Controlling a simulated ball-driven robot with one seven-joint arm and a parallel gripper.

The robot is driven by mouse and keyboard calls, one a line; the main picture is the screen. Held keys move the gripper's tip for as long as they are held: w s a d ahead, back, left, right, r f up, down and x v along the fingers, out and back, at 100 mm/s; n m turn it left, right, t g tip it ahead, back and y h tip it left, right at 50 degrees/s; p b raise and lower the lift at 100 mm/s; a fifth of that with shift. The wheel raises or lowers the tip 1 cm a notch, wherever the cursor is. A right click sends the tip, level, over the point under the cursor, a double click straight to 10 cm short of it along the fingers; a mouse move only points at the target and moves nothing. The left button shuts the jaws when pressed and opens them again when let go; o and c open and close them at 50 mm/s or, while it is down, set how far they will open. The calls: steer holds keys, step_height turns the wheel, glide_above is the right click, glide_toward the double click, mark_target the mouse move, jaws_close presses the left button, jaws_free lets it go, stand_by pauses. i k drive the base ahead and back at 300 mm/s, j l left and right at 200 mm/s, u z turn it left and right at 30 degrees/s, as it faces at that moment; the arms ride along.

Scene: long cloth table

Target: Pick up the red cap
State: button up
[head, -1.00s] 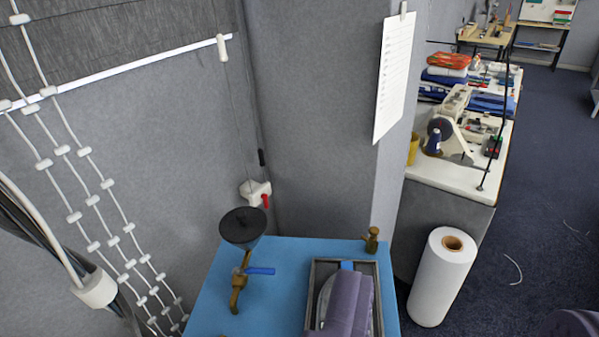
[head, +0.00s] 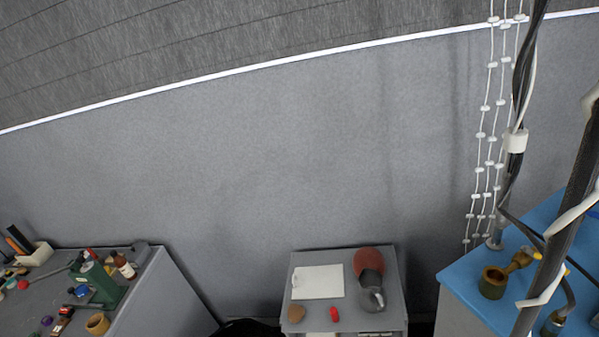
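A rounded red thing (head: 368,259) with a dark grey part below it lies at the back right of a small grey cabinet top (head: 310,258), low in the picture. It may be the red cap, but I cannot tell for sure. A much smaller red object (head: 335,314) lies near the front edge of the same top. My gripper is not in view.
A white sheet (head: 318,282) and a brown lump (head: 296,313) share the cabinet top. A cluttered grey bench (head: 180,290) stands at left. A blue table (head: 470,262) with brass fittings and hanging cables (head: 516,140) stands at right. A grey wall is behind.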

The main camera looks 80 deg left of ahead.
mark_target(333, 311)
steer(key=u, duration=0.45)
steer(key=k+u, duration=0.15)
steer(key=u, duration=0.75)
steer(key=k+u, duration=0.1)
steer(key=u, duration=0.35)
steer(key=i+l+u, duration=0.7)
steer(key=i, duration=0.2)
steer(key=i+l+u, duration=0.35)
